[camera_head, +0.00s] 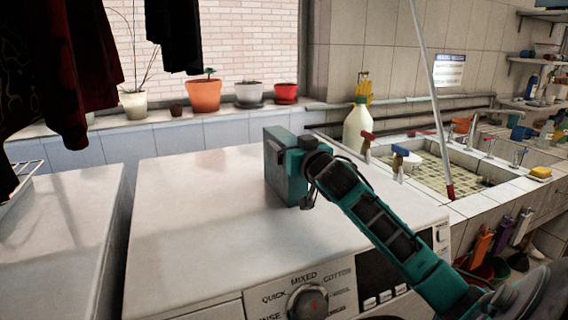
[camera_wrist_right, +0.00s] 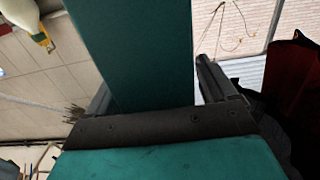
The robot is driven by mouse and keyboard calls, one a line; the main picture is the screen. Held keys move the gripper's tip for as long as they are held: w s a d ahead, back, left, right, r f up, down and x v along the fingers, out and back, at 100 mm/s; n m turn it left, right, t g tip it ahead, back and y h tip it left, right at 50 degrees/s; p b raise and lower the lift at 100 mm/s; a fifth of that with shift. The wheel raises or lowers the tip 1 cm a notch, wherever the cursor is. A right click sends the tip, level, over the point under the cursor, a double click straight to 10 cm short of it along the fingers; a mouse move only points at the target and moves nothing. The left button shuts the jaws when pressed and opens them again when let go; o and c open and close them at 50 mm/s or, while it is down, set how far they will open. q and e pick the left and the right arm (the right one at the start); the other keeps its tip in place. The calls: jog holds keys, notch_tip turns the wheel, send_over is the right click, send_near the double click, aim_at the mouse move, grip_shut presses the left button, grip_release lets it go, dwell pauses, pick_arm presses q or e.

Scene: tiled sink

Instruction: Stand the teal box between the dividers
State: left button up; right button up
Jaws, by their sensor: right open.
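The teal box (camera_head: 285,180) stands upright on the white washing machine (camera_head: 200,200). My right gripper (camera_head: 282,152) is at the upper part of the box, with its arm coming in from the lower right. In the right wrist view the box (camera_wrist_right: 135,45) fills the space in front of the palm. One open finger shows to the right of the box; the other side is mostly hidden. I cannot tell whether the fingers touch it. I cannot make out the dividers for certain. My left gripper is not in view.
A white wire rack (camera_head: 20,182) shows at the left edge on another white top. Flower pots (camera_head: 203,95) line the sill behind. A pale bottle (camera_head: 356,128) and a tiled sink (camera_head: 430,170) are to the right. The machine's top left of the box is clear.

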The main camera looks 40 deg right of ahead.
jog(key=shift+w, duration=0.2)
jog(key=shift+c, duration=0.5)
jog(key=shift+r, duration=0.1)
grip_shut()
